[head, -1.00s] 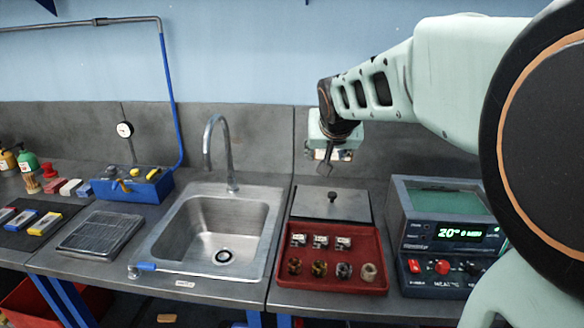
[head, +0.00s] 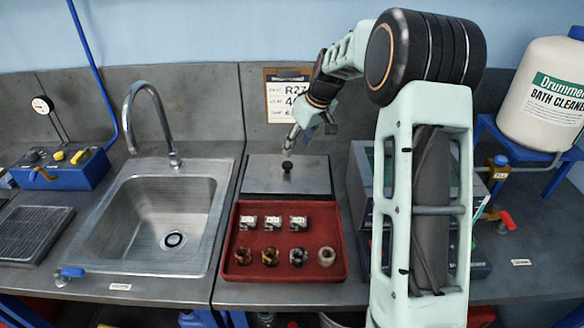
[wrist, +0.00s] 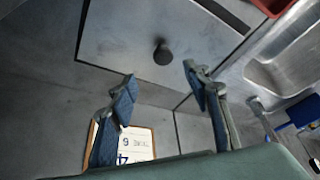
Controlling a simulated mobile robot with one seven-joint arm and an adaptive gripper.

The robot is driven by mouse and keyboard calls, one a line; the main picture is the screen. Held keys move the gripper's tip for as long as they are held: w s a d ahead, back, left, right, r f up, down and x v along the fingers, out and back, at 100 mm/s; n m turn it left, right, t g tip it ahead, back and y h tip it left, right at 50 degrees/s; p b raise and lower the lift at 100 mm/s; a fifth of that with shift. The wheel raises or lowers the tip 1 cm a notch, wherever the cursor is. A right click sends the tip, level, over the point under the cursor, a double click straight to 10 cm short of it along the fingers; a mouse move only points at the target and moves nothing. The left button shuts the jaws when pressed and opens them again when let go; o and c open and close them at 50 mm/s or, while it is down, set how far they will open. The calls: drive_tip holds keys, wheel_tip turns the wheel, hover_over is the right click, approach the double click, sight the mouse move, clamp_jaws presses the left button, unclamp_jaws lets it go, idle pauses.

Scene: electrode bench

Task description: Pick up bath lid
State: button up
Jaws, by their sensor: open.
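The bath lid (head: 262,176) is a flat grey metal plate with a small black knob (head: 287,167), lying behind the red tray. In the wrist view the lid (wrist: 118,32) shows at the top, with its knob (wrist: 163,54) near the middle. My gripper (head: 293,136) is just above and behind the knob in the head view, apart from it. In the wrist view my gripper (wrist: 158,85) has its two fingers spread wide with nothing between them, and the knob appears beyond the gap.
A red tray (head: 238,277) with several small parts lies in front of the lid. A sink (head: 160,215) is at the left. An instrument box (head: 361,165) stands at the right, partly behind my arm. A notice board (head: 280,112) is on the back wall.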

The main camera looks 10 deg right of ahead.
sight(287, 164)
drive_tip(key=x, duration=0.3)
drive_tip(key=p+x, duration=0.1)
drive_tip(key=x, duration=0.3)
drive_tip(key=p+x, duration=0.1)
drive_tip(key=x, duration=0.2)
drive_tip(key=shift+a+f, duration=0.25)
drive_tip(key=shift+a, duration=0.15)
drive_tip(key=shift+c, duration=0.3)
drive_tip(key=shift+w+r, duration=0.1)
clamp_jaws()
